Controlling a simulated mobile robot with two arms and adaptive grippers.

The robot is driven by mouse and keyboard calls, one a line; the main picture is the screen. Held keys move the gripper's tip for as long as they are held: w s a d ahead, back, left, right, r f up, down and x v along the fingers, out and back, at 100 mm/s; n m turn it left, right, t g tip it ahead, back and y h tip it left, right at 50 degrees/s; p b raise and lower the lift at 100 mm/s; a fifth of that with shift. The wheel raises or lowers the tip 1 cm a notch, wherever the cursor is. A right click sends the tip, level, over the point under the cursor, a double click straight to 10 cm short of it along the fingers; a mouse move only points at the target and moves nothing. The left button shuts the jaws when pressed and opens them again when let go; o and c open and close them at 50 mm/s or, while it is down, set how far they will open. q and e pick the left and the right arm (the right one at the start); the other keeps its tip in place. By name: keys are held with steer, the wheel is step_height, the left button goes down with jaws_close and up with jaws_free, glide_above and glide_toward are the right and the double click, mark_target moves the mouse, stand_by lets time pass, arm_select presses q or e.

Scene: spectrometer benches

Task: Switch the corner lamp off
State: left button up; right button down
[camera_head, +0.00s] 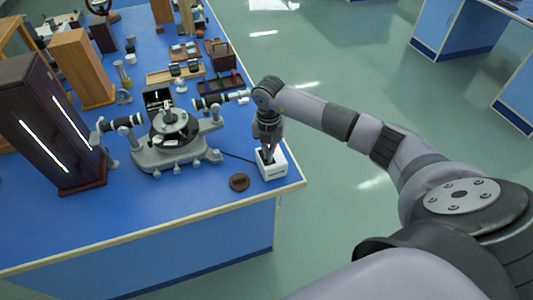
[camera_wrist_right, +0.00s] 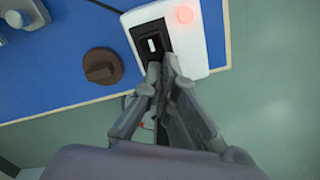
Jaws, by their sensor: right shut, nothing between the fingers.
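A white box (camera_head: 272,170) with a black switch on top stands at the near right corner of the blue bench; I take it to be the corner lamp's. In the right wrist view the box (camera_wrist_right: 213,42) shows a black rocker switch (camera_wrist_right: 151,43) with a pale mark, and a round red light (camera_wrist_right: 185,14) that glows. My right gripper (camera_head: 268,158) points down over the box. Its fingertips (camera_wrist_right: 163,66) are together and empty, at the near end of the switch; I cannot tell whether they touch it. My left gripper is not in view.
A spectrometer (camera_head: 175,140) stands left of the box, with a dark cord running between them. A brown round knob-like piece (camera_head: 239,182) lies beside the box. A dark wooden cabinet (camera_head: 50,120) stands at left. The bench's front strip is clear.

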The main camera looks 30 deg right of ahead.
steer(key=shift+s+f, duration=0.1)
steer(key=shift+f, duration=0.05)
steer(key=shift+r+p, duration=0.6)
steer(key=shift+r, duration=0.15)
steer(key=shift+r+p, duration=1.85)
steer(key=shift+r, duration=0.95)
steer(key=shift+f, duration=0.1)
